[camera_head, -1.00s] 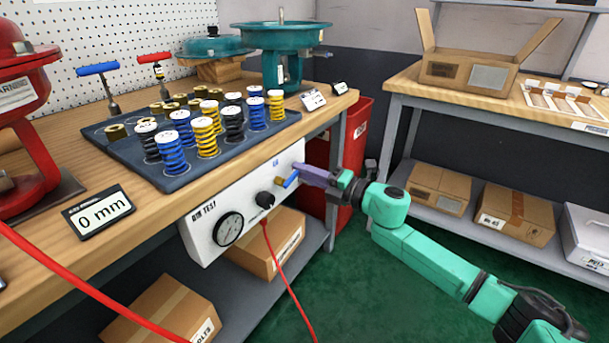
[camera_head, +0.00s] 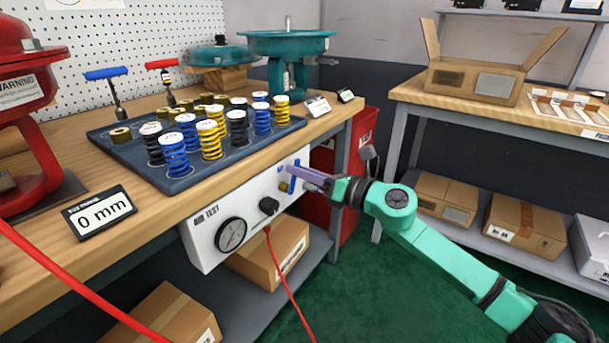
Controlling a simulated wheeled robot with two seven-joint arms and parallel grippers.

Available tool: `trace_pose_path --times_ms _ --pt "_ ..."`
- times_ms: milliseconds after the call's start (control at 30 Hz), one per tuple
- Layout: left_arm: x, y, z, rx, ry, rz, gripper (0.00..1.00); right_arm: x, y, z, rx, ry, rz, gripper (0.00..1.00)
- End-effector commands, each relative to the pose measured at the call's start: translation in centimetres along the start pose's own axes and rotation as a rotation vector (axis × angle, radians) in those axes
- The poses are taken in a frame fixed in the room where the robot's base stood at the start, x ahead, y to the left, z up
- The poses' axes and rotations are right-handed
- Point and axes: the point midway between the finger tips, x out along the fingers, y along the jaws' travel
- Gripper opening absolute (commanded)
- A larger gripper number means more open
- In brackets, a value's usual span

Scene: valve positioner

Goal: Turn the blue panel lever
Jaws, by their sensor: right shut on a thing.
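The blue panel lever (camera_head: 292,183) is on the right part of the white test panel (camera_head: 205,252) under the bench's front edge, by a brass fitting. It stands close to upright. My right gripper (camera_head: 302,175) comes in from the right with its purple fingers at the lever. It is shut on the lever, and the fingers hide part of the lever. My left gripper is not in view.
A gauge (camera_head: 231,234) and black knob (camera_head: 268,206) with a red hose sit left of the lever. A red bin (camera_head: 352,170) stands behind my right arm.

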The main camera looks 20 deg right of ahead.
Motion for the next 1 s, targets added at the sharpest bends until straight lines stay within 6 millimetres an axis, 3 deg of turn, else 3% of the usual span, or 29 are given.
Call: trace_pose_path --times_ms 500,1000 --pt "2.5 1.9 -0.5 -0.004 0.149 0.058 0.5 0.0 1.6 -0.6 -0.341 0.006 0.001 0.0" --pt "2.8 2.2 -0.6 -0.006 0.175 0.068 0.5 0.0 1.9 -0.7 -0.397 0.007 0.002 0.0"
